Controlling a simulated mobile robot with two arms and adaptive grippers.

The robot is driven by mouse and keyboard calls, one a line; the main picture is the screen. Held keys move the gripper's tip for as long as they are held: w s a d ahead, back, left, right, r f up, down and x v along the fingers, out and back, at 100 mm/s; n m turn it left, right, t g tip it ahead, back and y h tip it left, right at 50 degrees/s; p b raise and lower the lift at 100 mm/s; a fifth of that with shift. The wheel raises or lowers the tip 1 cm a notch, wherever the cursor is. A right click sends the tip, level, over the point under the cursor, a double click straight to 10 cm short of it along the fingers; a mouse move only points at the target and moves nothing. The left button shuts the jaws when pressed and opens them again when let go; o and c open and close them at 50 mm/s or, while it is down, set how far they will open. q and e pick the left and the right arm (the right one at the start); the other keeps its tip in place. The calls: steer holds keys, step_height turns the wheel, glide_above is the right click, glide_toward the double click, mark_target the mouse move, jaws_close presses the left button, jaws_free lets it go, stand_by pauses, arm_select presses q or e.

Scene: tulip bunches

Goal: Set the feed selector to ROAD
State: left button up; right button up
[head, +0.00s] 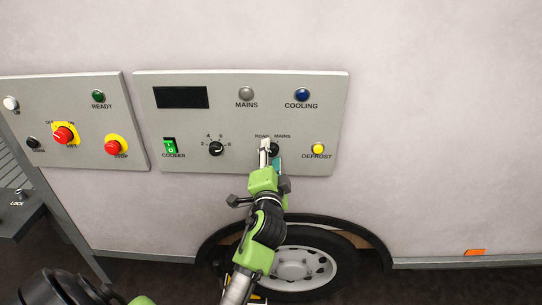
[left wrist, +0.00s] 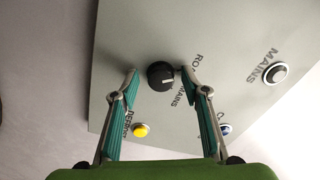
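The feed selector is a black round knob (head: 275,149) below the ROAD and MAINS labels on the grey panel. In the left wrist view the knob (left wrist: 160,75) shows a short pale mark towards the label side; which label it points at is hard to tell. My left gripper (head: 269,153) is at the knob and partly covers it in the head view. In the left wrist view its two fingers are spread, one on each side of the knob, with a visible gap on the left; contact on the right is unclear. My right gripper is not seen.
The panel (head: 230,118) also holds a yellow DEFROST button (head: 318,149) close to the right, a numbered dial (head: 216,149), a green COOLER switch (head: 169,146), and MAINS (head: 246,93) and COOLING lamps (head: 302,95). Another panel (head: 80,85) with red controls is at left. A wheel (head: 303,268) is below.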

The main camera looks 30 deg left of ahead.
arm_select(q)
steer(key=v, duration=0.7)
steer(key=shift+s+d, duration=0.2)
stand_by(0.5)
